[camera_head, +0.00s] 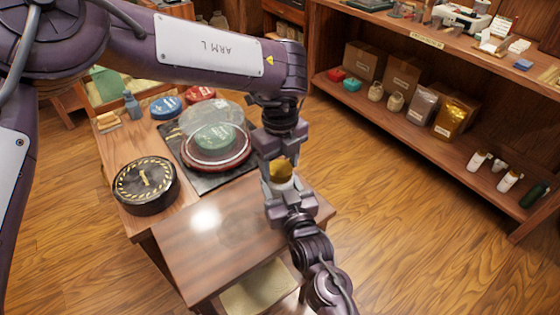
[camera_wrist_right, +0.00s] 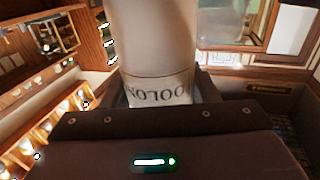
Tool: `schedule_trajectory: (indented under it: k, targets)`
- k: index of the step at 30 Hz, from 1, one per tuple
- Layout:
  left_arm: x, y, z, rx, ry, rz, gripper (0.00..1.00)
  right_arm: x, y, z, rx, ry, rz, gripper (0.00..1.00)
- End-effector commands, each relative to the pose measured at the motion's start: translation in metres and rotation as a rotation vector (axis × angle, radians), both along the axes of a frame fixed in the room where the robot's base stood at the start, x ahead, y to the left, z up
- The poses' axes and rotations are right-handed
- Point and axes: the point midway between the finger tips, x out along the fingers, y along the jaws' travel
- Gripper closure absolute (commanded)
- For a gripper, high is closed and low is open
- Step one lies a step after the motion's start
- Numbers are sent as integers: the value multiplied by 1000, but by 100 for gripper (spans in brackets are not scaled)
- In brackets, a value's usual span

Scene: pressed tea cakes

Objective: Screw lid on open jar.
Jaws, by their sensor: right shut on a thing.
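My right gripper (camera_head: 283,198), its arm coming from the bottom, is shut on a pale jar (camera_wrist_right: 155,45). The jar's label reads OOLONG, upside down in the right wrist view. In the head view the jar is mostly hidden between the fingers. A gold-brown round piece (camera_head: 280,171), seemingly the lid, shows at the jar's top. My left gripper (camera_head: 279,152) points down right above it. Its fingertips are partly hidden, so I cannot tell whether they hold the lid, or whether the lid touches the jar.
The jar is above the right side of a wooden table (camera_head: 200,265). On it are a round black-and-yellow tin (camera_head: 146,185), a clear-domed tea cake (camera_head: 214,140) on a dark mat, and blue (camera_head: 166,107) and red (camera_head: 201,94) tins. Shelves with bags and boxes (camera_head: 400,77) stand at right.

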Motion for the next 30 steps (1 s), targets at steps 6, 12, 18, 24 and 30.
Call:
schedule_trajectory:
  k: [6, 12, 18, 24, 30]
  targets:
    - [0, 0, 0, 0, 0, 0, 70, 0, 0, 0, 0, 0, 0, 100]
    - [0, 0, 0, 0, 0, -21, 79, 0, 0, 0, 0, 0, -1, 100]
    - [0, 1, 0, 1, 1, -302, 79, 0, 0, 0, 0, 1, -1, 100]
    - [0, 0, 0, 0, 2, -423, 79, 0, 0, 0, 0, 1, -1, 100]
    - [0, 1, 0, 0, 2, -421, 31, 0, -1, 0, 0, 1, -1, 100]
